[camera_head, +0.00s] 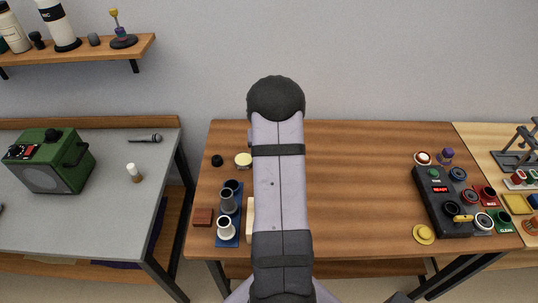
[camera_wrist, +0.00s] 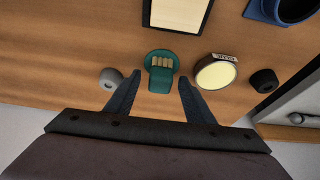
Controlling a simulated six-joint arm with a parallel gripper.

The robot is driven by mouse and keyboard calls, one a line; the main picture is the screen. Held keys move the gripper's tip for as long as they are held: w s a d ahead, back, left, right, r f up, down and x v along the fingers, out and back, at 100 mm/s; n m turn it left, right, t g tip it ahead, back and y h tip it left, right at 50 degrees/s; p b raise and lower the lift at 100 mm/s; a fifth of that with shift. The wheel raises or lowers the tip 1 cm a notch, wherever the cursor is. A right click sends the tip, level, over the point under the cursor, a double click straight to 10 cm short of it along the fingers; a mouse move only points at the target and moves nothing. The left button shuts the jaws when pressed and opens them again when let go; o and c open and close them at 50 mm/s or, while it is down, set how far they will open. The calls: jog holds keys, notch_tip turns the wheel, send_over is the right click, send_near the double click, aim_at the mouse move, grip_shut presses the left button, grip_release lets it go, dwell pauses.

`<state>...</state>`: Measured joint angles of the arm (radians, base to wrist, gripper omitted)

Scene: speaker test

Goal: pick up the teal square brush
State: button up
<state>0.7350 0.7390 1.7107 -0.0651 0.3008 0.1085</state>
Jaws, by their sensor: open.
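My gripper (camera_wrist: 159,77) is open, with one dark finger to the left and one to the right of the brush. The brush shows between the fingertips, and nothing is held. I cannot tell how high the fingers are above the table. In the head view my arm covers the middle of the table, and neither the brush nor the gripper shows there.
A grey round piece (camera_wrist: 110,77) is close to the left finger. A pale-yellow-topped round tin (camera_wrist: 216,72) is close to the right finger, with a black knob (camera_wrist: 264,80) beyond. A dark-edged cream panel (camera_wrist: 178,12) lies above the brush. A blue holder (camera_head: 228,240) carries cups.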

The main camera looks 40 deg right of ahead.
jog(key=shift+f, duration=0.1)
jog(key=c, duration=1.1)
notch_tip(320, 180, up, 10)
jog(key=shift+r+b, duration=0.1)
jog(key=shift+b, duration=0.9)
